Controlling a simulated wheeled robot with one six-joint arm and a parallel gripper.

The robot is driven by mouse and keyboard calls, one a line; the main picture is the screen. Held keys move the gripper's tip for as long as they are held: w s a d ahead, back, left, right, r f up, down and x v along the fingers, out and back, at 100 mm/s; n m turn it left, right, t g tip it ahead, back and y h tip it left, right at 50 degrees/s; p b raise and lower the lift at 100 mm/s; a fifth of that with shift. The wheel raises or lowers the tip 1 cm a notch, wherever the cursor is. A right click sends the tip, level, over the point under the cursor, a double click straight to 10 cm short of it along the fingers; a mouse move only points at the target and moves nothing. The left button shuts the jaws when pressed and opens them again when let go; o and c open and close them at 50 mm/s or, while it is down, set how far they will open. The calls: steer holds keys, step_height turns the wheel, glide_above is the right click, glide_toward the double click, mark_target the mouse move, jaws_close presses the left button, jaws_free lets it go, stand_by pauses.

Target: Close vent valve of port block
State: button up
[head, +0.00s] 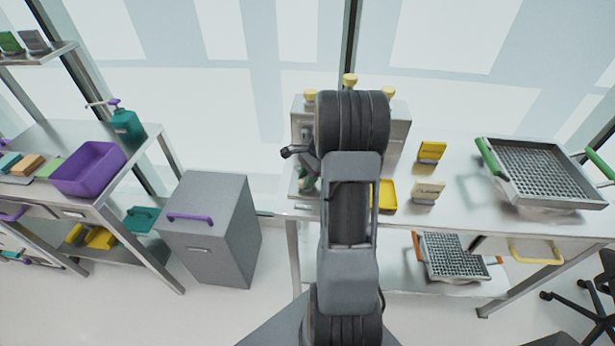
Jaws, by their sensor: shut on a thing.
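The port block (399,125) is a light grey box on the right bench, with several yellow knobs on top, one of them the far middle knob (350,79). My dark arm stands in front and hides much of its front. My gripper (304,168) shows only in part, as dark pieces left of my wrist, low by the block's left front. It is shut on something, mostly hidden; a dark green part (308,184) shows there. I cannot tell which part is the vent valve or how it is turned.
Right of my arm are a yellow tray (388,195), small yellow and beige cards (431,151) and a mesh basket (484,160) with green handles. A grey cabinet (225,225) and a purple bin (88,168) on another bench are left. Floor between is clear.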

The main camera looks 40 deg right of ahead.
steer(key=n+g, duration=0.2)
steer(key=n, duration=0.3)
steer(key=shift+w+n+p, duration=0.1)
steer(key=shift+n+p, duration=0.2)
steer(key=n+g, duration=0.1)
steer(key=n, duration=0.1)
steer(key=n+h, duration=0.1)
steer(key=n, duration=0.1)
steer(key=shift+n+g, duration=0.4)
steer(key=shift+h, duration=0.3)
steer(key=o, duration=0.9)
steer(key=b+v, duration=0.1)
steer(key=v, duration=1.3)
steer(key=shift+f, duration=0.1)
steer(key=shift+w+n, duration=0.15)
steer(key=shift+n, duration=0.15)
